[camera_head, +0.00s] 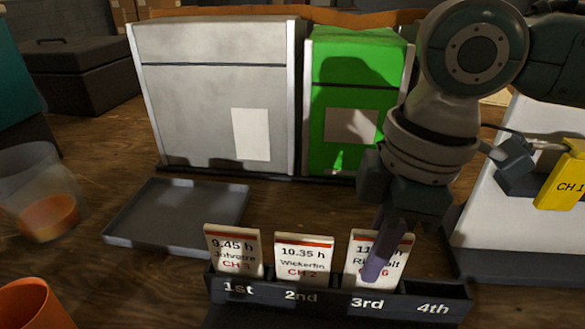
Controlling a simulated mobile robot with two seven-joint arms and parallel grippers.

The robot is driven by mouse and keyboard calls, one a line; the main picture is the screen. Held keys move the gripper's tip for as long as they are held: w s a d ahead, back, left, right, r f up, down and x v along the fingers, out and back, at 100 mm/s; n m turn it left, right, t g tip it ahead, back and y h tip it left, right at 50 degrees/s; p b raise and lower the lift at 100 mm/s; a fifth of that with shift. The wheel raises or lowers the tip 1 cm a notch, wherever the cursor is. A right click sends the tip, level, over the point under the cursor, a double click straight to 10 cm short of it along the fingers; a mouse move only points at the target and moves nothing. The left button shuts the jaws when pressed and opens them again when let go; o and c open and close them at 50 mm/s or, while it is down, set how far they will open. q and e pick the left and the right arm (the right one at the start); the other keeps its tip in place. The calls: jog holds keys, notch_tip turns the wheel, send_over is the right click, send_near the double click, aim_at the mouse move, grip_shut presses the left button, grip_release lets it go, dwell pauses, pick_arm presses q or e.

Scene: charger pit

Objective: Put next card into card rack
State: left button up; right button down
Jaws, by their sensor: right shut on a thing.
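The dark card rack (335,307) stands at the front with slots labelled 1st, 2nd, 3rd and 4th. A card reading 9.45 h (233,250) is in the 1st slot. A card reading 10.35 h (303,258) is in the 2nd slot. A third card (356,254) stands at the 3rd slot, its print partly hidden by my right gripper (380,262). My right gripper reaches down from above and is shut on this third card. Whether the card's lower edge is fully seated I cannot tell. The 4th slot looks empty. My left gripper is not in view.
A grey tray (178,240) lies left of the rack and looks empty. A grey-white box (200,100) and a green box (325,110) stand behind. A clear cup (38,185) and an orange container (30,303) are at left. A yellow CH 1 piece (563,182) is at right.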

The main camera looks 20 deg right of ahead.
jog(key=shift+f, duration=0.15)
jog(key=c, duration=0.9)
grip_release()
jog(key=r+p, duration=0.1)
jog(key=r, duration=0.2)
jog(key=r+p, duration=0.1)
jog(key=r, duration=0.2)
jog(key=d+r+p, duration=0.1)
jog(key=r, duration=0.3)
jog(key=shift+s, duration=0.35)
